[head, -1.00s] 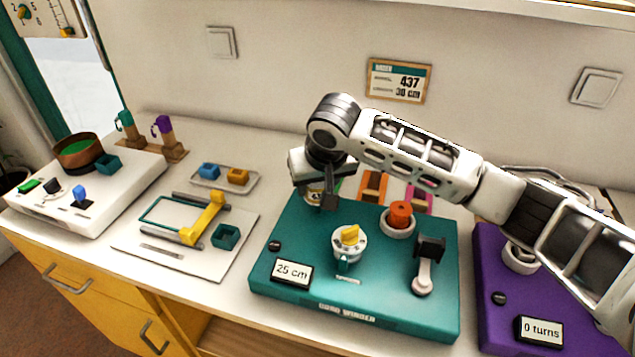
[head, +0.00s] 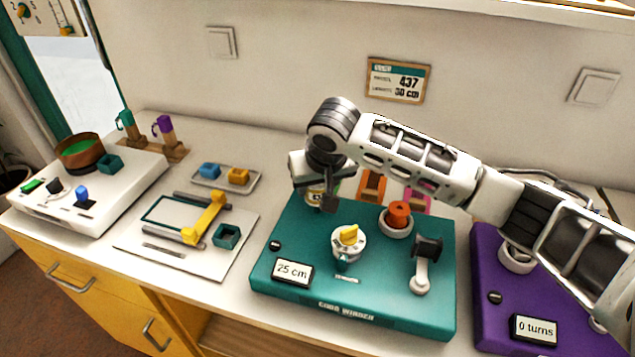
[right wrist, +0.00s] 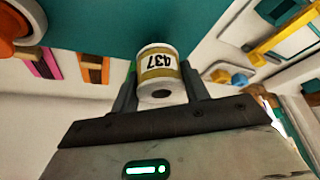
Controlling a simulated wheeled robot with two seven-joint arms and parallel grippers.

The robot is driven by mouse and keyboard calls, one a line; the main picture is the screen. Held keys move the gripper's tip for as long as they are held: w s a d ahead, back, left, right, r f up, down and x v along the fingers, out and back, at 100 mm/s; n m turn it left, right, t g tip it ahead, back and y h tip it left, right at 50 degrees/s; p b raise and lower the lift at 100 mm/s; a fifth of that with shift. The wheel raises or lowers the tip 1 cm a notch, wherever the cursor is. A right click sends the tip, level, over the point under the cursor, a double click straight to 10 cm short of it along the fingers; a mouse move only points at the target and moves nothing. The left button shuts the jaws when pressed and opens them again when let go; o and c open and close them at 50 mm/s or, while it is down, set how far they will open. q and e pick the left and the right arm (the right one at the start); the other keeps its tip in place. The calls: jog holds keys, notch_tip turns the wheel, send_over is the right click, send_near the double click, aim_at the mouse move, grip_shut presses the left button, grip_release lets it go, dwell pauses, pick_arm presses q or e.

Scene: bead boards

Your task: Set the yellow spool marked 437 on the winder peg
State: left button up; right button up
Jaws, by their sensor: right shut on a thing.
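My right gripper (right wrist: 159,72) is shut on the spool marked 437 (right wrist: 157,62). The spool has white rims and a yellow-olive band, and its label appears upside down in the right wrist view. In the head view my right gripper (head: 322,197) is over the back left of the teal cord winder (head: 300,232), hiding much of the spool. The winder has a dial with a yellow knob (head: 349,235), an orange cylinder (head: 399,214) in a white ring, a black-topped crank (head: 424,265) and a "25 cm" display (head: 293,271). I cannot identify the bare peg. My left gripper is out of view.
Orange and pink holders (head: 371,187) stand behind the winder. A purple board (head: 488,275) reading "0 turns" is at right. A white board with a yellow bar (head: 207,218) and a small tray (head: 226,184) are left. A wall card (head: 397,81) shows 437.

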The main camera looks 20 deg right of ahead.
jog(key=shift+f, duration=0.15)
jog(key=shift+f, duration=0.5)
jog(key=shift+f, duration=0.2)
jog(key=shift+f, duration=0.9)
